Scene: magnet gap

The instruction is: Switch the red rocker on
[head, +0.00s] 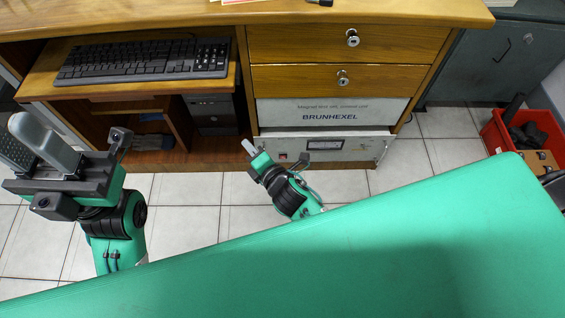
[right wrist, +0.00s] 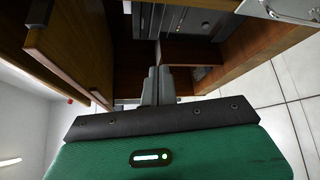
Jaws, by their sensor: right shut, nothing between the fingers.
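The red rocker (head: 283,157) is a small red spot on the pale front panel of the control unit (head: 350,149), low in the desk. My right gripper (head: 248,147) is just left of that panel in the head view, apart from the rocker, with its fingers shut and empty. In the right wrist view its fingers (right wrist: 158,86) lie together, pointing toward the dark desk opening; part of a pale panel (right wrist: 285,9) shows at top right, and no rocker is seen there. My left gripper (head: 38,143) is raised at the far left, its grey fingers apart and empty.
The wooden desk has drawers (head: 345,79) above the unit and a keyboard (head: 145,60) on a shelf at left. A red crate (head: 495,135) stands at right. Tiled floor (head: 420,165) is free before the desk. A large green surface fills the foreground.

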